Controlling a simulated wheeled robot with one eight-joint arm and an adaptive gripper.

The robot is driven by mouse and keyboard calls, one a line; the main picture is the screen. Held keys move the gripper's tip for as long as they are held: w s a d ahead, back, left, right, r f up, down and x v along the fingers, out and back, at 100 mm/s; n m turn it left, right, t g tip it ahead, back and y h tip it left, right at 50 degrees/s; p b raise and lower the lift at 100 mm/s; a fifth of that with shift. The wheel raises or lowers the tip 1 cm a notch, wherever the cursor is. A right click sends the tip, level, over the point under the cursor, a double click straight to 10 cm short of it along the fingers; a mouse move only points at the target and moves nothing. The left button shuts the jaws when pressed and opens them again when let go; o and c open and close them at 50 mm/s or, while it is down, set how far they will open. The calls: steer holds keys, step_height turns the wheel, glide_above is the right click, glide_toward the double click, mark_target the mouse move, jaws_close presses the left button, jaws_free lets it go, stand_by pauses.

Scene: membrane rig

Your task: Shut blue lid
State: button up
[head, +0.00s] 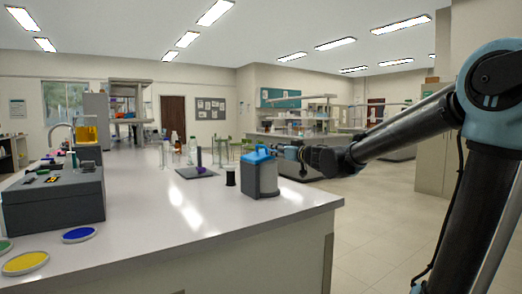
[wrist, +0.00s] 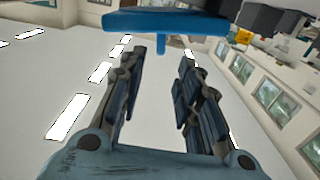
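A grey container (head: 261,180) with a blue lid (head: 258,154) stands near the right edge of the white bench. The lid looks raised and tilted on top; how far it is open is hard to tell. In the wrist view a blue slab (wrist: 165,20) with a short blue peg under it, seemingly the lid, lies just beyond my fingertips. My gripper (wrist: 162,58) has its two fingers apart with nothing between them. In the head view my gripper (head: 287,151) is level with the lid, close to its right side; contact cannot be told.
A black spool (head: 231,176) stands just left of the container, and a dark stand (head: 197,172) is behind it. A grey box (head: 54,198) and coloured discs (head: 79,235) lie at left. The bench front is clear, and open floor lies right.

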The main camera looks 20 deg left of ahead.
mark_target(260, 146)
steer(key=x, duration=1.3)
steer(key=shift+w+a, duration=0.25)
jaws_close()
